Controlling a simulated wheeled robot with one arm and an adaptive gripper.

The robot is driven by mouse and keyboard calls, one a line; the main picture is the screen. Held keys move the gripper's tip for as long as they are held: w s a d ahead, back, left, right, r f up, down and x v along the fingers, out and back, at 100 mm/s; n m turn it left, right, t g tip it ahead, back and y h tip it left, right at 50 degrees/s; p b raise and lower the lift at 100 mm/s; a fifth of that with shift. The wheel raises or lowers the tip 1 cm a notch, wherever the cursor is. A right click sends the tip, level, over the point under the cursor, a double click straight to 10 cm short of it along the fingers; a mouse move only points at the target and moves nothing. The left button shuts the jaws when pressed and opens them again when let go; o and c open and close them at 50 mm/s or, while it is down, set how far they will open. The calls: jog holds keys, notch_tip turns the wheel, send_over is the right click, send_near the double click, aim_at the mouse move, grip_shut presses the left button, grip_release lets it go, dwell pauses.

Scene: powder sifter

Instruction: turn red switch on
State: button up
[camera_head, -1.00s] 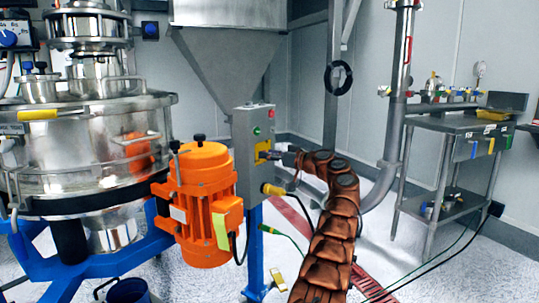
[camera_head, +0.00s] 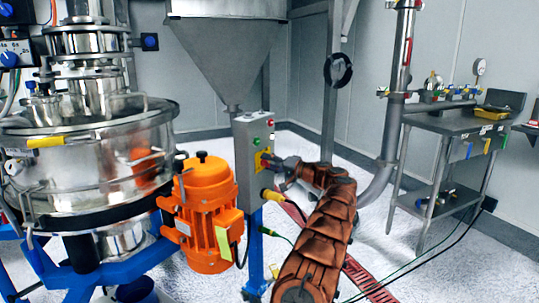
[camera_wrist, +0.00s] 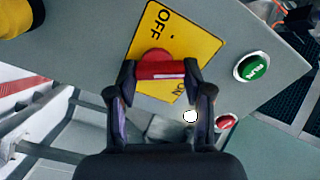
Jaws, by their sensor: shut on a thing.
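The red switch (camera_wrist: 158,68) sits on a yellow plate (camera_wrist: 192,42) in the wrist view. The plate reads OFF at its upper part and ON at its lower part, partly covered. The switch's red bar lies across between the two fingertips of my gripper (camera_wrist: 160,72), which is shut on it. In the head view, my gripper (camera_head: 278,164) reaches the yellow plate (camera_head: 261,160) on the front of the grey control box (camera_head: 244,180).
A green button (camera_wrist: 251,67) and a red button (camera_wrist: 225,122) are beside the plate. An orange motor (camera_head: 207,215) and a steel sifter (camera_head: 85,165) stand left of the box. A steel side table (camera_head: 455,125) is at the right. A hopper (camera_head: 225,55) hangs above.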

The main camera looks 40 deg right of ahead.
jog(key=m+p, duration=0.4)
jog(key=m, duration=0.1)
jog(key=shift+d+m+p, duration=0.15)
jog(key=shift+m+p, duration=0.15)
jog(key=shift+p, duration=0.05)
jog(key=shift+f, duration=0.1)
dwell(0.4)
jog(key=o, duration=1.2)
jog(key=shift+c, duration=0.2)
jog(key=v, duration=1.2)
